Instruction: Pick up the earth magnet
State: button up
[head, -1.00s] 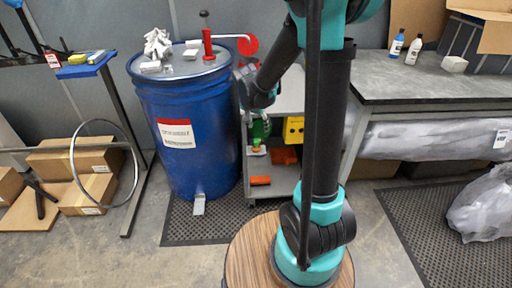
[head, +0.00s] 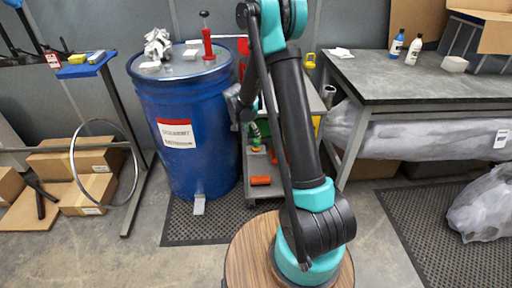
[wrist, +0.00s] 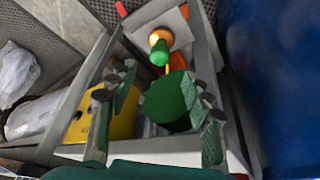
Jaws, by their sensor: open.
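A dark green faceted block (wrist: 172,100) with a short yellow stub lies in the wrist view; it may be the earth magnet, but I cannot be sure. My gripper (wrist: 165,84) is open, with one finger on each side of the block in the picture. Whether the fingers touch it I cannot tell. In the head view my arm reaches down to the grey cart between the blue drum and the bench, and it hides much of the cart. The gripper's fingers are not clear there.
A green and orange bottle-like thing (wrist: 160,46) stands just beyond the block. A yellow box (wrist: 118,115) is at left in the cart (head: 262,190). The blue drum (head: 187,120) is close beside the cart, and the bench (head: 430,82) stands on its right.

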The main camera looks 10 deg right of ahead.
aim_at(256, 140)
jog(key=shift+x, duration=4.25)
grip_shut()
